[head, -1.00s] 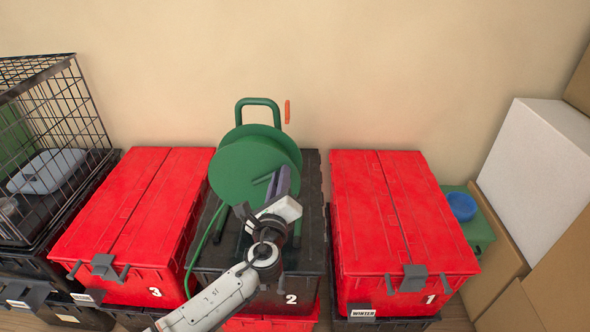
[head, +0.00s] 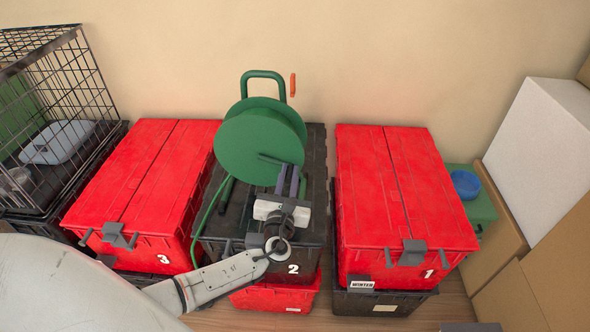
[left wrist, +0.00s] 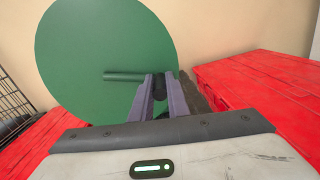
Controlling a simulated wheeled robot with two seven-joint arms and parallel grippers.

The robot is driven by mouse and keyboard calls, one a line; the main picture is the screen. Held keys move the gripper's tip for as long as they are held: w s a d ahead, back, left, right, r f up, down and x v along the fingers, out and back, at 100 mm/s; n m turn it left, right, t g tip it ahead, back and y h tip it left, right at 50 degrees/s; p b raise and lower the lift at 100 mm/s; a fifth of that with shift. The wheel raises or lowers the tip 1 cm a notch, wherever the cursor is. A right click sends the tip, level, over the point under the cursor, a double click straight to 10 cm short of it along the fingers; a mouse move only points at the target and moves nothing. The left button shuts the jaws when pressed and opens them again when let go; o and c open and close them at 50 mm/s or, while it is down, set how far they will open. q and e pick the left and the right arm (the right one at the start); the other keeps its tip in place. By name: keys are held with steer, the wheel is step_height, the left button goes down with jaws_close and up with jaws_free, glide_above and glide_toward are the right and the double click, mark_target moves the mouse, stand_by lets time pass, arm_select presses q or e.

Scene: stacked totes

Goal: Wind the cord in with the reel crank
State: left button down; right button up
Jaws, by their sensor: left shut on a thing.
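The green cord reel (head: 245,140) stands upright on the black tote marked 2 (head: 255,248). A green cord (head: 207,215) hangs from the reel's left side down the tote's front. The crank (head: 268,158) is a green bar on the reel's front face and points right, slightly down. It also shows in the left wrist view (left wrist: 125,76), with its dark handle (left wrist: 158,84) between the fingers. My left gripper (head: 288,180) is shut on that handle, in front of the reel disc (left wrist: 85,50). My right gripper is not in view.
A red tote marked 3 (head: 150,180) stands left and a red tote marked 1 (head: 400,190) right, close on both sides. A wire cage (head: 50,110) is at far left. White (head: 540,130) and brown boxes stand at right. A blue bowl (head: 466,184) sits beside tote 1.

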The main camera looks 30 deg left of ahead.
arm_select(q)
steer(key=shift+s+a+f, duration=0.1)
steer(key=shift+a+f, duration=0.15)
steer(key=shift+f, duration=0.4)
steer(key=shift+f, duration=0.1)
steer(key=c, duration=1.7)
jaws_free()
steer(key=shift+s, duration=0.1)
steer(key=v, duration=1)
steer(key=shift+d, duration=0.1)
